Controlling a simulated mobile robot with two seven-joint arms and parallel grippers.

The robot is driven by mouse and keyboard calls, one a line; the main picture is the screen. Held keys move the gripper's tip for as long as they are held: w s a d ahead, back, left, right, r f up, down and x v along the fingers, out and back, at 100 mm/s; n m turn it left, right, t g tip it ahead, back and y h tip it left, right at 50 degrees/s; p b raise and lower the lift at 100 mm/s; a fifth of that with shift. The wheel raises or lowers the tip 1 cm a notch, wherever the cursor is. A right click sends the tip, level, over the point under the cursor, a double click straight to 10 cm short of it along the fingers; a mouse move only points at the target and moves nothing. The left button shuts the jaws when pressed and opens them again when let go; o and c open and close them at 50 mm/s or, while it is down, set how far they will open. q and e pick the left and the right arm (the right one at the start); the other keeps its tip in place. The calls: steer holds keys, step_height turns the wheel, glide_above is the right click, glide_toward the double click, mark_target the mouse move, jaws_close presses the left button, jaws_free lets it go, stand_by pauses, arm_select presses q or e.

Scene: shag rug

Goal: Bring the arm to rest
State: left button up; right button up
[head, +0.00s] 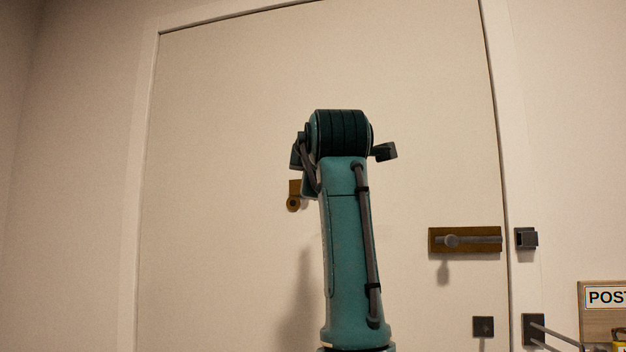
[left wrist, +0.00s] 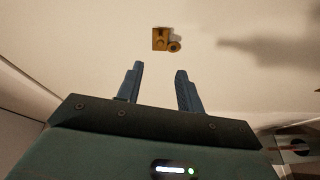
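My teal arm (head: 346,250) rises from the bottom centre of the head view in front of a closed pale door (head: 230,120). Its dark wrist joint is at the top, and its gripper is not clearly seen there. In the left wrist view my left gripper (left wrist: 159,67) has its two fingers spread apart with nothing between them. Beyond the fingertips is the door face with a small brass fitting (left wrist: 162,40). I cannot tell how far the fingers are from it. My right gripper is in neither view.
The brass fitting (head: 294,203) shows just left of my arm. A slide bolt on a brass plate (head: 464,240) is on the door's right side, with a dark catch (head: 526,239) on the frame. A "POST" sign (head: 603,298) and grey rods (head: 556,336) are at lower right.

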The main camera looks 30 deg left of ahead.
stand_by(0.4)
arm_select(q)
steer(key=w+d+f+m+h, duration=0.15)
steer(key=w+f+m, duration=0.4)
steer(key=f, duration=1.25)
steer(key=w+a+f+m+h, duration=0.1)
steer(key=w+f+m+h, duration=0.35)
steer(key=f, duration=1.45)
steer(key=s+d+f+m+h, duration=0.1)
steer(key=s+d+f+m, duration=0.15)
steer(key=f, duration=0.45)
steer(key=s+d+f+m, duration=0.1)
steer(key=s+f+m, duration=0.1)
steer(key=f+m, duration=0.35)
steer(key=s+d+f+m+h, duration=0.1)
steer(key=s+f+m, duration=0.15)
steer(key=f, duration=0.65)
steer(key=s+d+f+m+g+h, duration=0.1)
steer(key=s+d+f+m+h, duration=0.1)
steer(key=s+f, duration=0.4)
steer(key=s+d+f+m+g+h, duration=0.1)
steer(key=s+d+f, duration=0.3)
steer(key=s, duration=0.8)
steer(key=s+d+f+m+g+h, duration=0.1)
steer(key=s+d+f+m+h, duration=0.1)
steer(key=s+f, duration=0.6)
steer(key=shift+s+d+m+g+h, duration=0.45)
steer(key=shift+s+m, duration=0.1)
steer(key=shift+s, duration=0.55)
steer(key=shift+f, duration=0.15)
